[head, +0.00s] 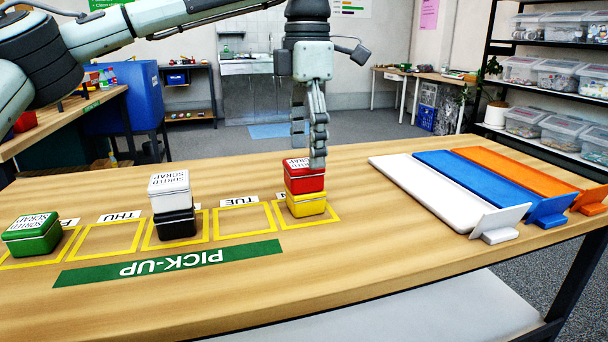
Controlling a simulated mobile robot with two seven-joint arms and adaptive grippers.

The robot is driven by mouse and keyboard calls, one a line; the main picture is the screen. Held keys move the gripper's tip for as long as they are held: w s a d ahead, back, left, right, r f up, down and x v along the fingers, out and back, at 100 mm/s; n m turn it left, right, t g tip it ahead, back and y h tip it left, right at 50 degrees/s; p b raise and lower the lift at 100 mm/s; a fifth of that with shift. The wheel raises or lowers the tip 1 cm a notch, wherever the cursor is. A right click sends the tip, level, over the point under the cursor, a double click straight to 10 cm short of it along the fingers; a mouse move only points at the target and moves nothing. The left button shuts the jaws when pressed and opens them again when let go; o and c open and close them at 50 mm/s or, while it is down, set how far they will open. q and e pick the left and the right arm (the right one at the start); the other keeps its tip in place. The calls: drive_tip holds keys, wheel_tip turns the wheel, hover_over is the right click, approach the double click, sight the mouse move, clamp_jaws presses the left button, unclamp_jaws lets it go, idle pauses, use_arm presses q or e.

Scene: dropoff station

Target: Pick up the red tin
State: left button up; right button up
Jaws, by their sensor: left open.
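The red tin (304,181) sits on top of the yellow tin (306,205), which stands in the rightmost yellow-outlined square on the table. My left gripper (312,155) points down over the red tin. Its jaws are open, and one finger reaches down in front of the tin's right part, hiding some of its lid. I cannot tell whether the finger touches the tin. My right gripper is not in view.
A white tin (169,189) is stacked on a black tin (176,223) to the left. A green tin (33,233) stands at the far left. White (430,188), blue (480,178) and orange (520,173) trays lie on the right. The table front is clear.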

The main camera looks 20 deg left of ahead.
sight(306, 162)
use_arm(q)
wheel_tip(306, 162, down, 4)
drive_tip(key=shift+a+r, duration=0.1)
drive_tip(key=shift+r, duration=0.15)
drive_tip(key=shift+w, duration=0.1)
drive_tip(key=c, duration=1.2)
drive_tip(key=shift+c, duration=0.7)
drive_tip(key=shift+r, duration=0.15)
